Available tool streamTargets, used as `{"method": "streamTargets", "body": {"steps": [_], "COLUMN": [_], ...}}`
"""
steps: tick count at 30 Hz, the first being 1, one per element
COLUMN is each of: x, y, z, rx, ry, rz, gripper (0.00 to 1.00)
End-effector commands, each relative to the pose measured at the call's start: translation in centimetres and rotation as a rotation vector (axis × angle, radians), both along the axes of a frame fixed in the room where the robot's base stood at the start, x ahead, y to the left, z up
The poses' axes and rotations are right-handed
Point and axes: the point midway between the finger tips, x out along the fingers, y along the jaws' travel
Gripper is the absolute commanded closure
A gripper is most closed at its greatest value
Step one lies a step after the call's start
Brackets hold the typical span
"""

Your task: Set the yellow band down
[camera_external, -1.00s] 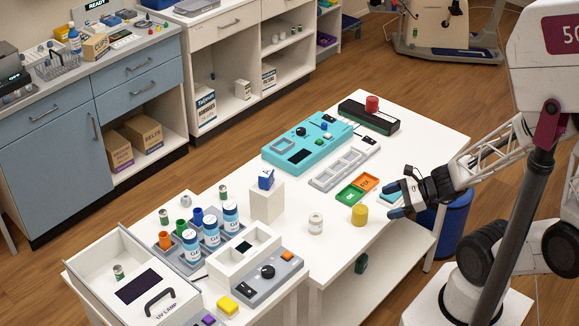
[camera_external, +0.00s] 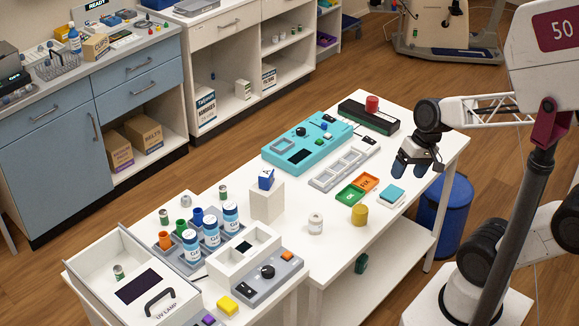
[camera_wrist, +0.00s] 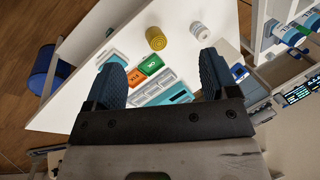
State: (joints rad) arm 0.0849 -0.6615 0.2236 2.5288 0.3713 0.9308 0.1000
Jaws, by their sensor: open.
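The yellow band (camera_external: 359,214) is a short yellow cylinder standing on the white table, just in front of the green OK tray. It also shows in the wrist view (camera_wrist: 156,38), near the top, beyond my fingertips. My gripper (camera_external: 413,168) is above the right part of the table, to the right of and higher than the yellow band, and pointing down. In the wrist view my gripper (camera_wrist: 162,80) has its two blue fingers wide apart with nothing between them. The yellow band stands apart from the fingers.
A white roll (camera_external: 316,223) stands left of the yellow band. The green tray (camera_external: 350,195), orange tray (camera_external: 366,181) and teal pad (camera_external: 392,195) lie close by. A turquoise device (camera_external: 305,143) stands farther back. A blue bin (camera_external: 446,215) is beside the table.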

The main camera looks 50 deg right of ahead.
Motion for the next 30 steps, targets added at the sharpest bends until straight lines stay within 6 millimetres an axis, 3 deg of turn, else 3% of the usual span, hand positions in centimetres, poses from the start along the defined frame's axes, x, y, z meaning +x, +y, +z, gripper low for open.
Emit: {"method": "streamTargets", "body": {"steps": [6, 12, 30], "x": [0.4, 0.7, 0.7], "y": [-1.9, -2.9, -3.1], "z": [3.7, 5.5, 5.8], "rx": [-0.236, -0.347, -0.364], "ry": [-0.073, -0.103, -0.106], "rz": [0.222, 0.315, 0.328], "gripper": [0.2, 0.2, 0.2]}}
